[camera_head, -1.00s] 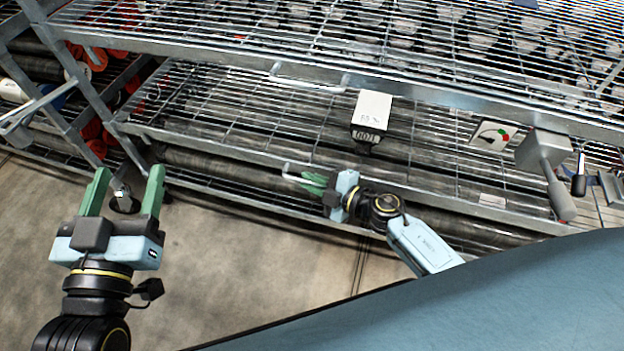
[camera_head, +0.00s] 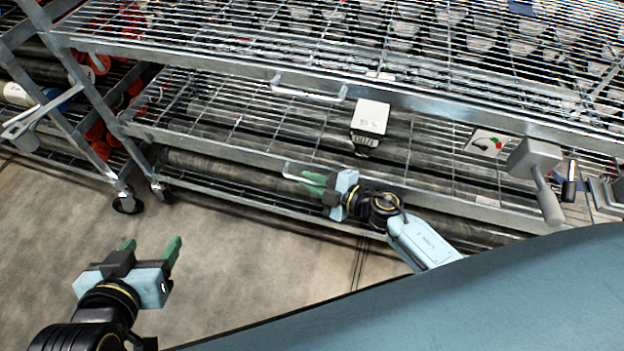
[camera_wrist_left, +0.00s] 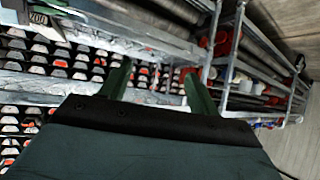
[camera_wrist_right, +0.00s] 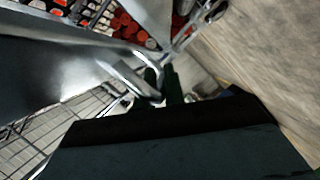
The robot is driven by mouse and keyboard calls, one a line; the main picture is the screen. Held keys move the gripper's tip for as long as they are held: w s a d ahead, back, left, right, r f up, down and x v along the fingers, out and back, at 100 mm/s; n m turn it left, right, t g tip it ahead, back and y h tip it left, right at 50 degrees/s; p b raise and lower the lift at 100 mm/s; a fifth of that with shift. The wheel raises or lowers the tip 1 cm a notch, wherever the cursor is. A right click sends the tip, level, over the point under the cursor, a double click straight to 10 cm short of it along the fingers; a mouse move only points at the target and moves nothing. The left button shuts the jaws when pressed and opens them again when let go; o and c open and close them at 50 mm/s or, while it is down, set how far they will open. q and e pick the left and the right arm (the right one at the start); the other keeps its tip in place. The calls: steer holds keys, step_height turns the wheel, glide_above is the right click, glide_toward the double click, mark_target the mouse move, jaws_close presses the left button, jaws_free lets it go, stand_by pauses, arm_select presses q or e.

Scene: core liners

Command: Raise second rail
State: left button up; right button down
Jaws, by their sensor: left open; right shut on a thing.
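A long metal rail (camera_head: 240,155) forms the front edge of the second, lower wire shelf, with a small bent handle (camera_head: 290,168) on it. My right gripper (camera_head: 310,183) is shut on this handle; in the right wrist view the bent metal handle (camera_wrist_right: 130,80) meets its closed fingers. The upper rail (camera_head: 200,60) runs above, with its own handle (camera_head: 308,93) free. My left gripper (camera_head: 152,248) is open and empty over the floor at lower left, apart from both rails. Its open fingers also show in the left wrist view (camera_wrist_left: 158,90).
A white box (camera_head: 370,117) hangs at the rack's front between the rails. A lever with a grey block (camera_head: 540,175) and a gauge plate (camera_head: 487,142) are at right. A caster wheel (camera_head: 127,204) stands at left. The floor (camera_head: 240,260) is clear.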

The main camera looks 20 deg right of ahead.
steer(key=c, duration=1.5)
jaws_free()
steer(key=shift+r, duration=0.35)
steer(key=shift+c, duration=0.2)
steer(key=shift+o, duration=0.3)
steer(key=shift+f, duration=0.1)
arm_select(q)
steer(key=s+a+f+g+y+p, duration=0.2)
steer(key=s+a+f+g+p, duration=0.1)
steer(key=s+f+g, duration=0.4)
steer(key=shift+s+a+f+n+g+p, duration=0.35)
steer(key=shift+s+a+f, duration=0.25)
steer(key=shift+s+a, duration=0.5)
arm_select(e)
steer(key=v, duration=1.3)
steer(key=shift+d, duration=0.2)
arm_select(q)
steer(key=shift+s+d, duration=0.15)
steer(key=shift+d, duration=0.05)
arm_select(e)
steer(key=shift+s, duration=0.1)
